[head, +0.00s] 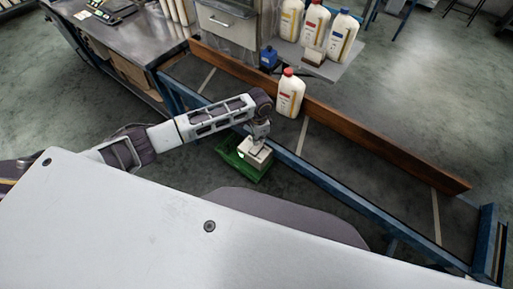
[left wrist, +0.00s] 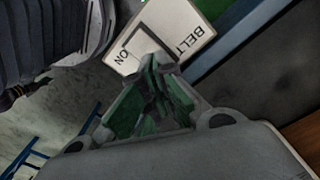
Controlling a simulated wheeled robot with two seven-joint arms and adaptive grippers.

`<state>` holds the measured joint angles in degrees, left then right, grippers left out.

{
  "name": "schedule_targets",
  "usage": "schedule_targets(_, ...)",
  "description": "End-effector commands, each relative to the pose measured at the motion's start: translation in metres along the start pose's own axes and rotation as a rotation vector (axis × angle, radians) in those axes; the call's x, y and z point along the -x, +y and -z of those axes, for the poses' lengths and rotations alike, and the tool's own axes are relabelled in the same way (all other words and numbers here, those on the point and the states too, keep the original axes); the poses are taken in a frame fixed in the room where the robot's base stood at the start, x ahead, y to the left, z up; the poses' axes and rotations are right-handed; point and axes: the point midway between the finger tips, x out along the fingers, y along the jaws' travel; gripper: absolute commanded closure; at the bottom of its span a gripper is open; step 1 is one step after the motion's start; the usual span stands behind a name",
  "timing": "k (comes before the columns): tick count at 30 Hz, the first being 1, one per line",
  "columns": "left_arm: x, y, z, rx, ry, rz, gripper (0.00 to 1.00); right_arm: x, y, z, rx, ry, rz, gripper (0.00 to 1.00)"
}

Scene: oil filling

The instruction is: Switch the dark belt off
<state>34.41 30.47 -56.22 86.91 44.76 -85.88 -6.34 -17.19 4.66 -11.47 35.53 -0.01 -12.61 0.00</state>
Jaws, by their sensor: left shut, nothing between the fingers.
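The dark belt (head: 350,158) runs diagonally between a blue frame and a wooden side board. A pale switch box (head: 255,154) sits on a green bracket (head: 232,156) at the belt's near side. In the left wrist view, its pale face (left wrist: 185,22) carries the words BELT and ON, and a dark outline. My left gripper (head: 258,141) is right at the box from above, shut and empty. In the left wrist view its fingertips (left wrist: 152,62) are by the word ON and hide part of the face. Contact cannot be told. My right gripper is out of view.
A white bottle with a red cap (head: 290,93) stands on the belt. Several similar bottles (head: 313,23) stand on a shelf behind, with a small blue object (head: 268,57) nearby. A metal workbench (head: 137,35) is at the upper left. Open floor lies at the right.

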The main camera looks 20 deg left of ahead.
Motion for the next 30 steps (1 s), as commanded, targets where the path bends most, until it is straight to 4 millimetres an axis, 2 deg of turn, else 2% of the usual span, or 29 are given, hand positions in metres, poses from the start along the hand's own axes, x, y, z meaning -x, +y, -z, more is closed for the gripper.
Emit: schedule_targets(30,-0.0078,0.0003,0.0001,0.0,0.0,-0.001,1.0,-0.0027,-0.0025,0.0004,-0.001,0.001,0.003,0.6)
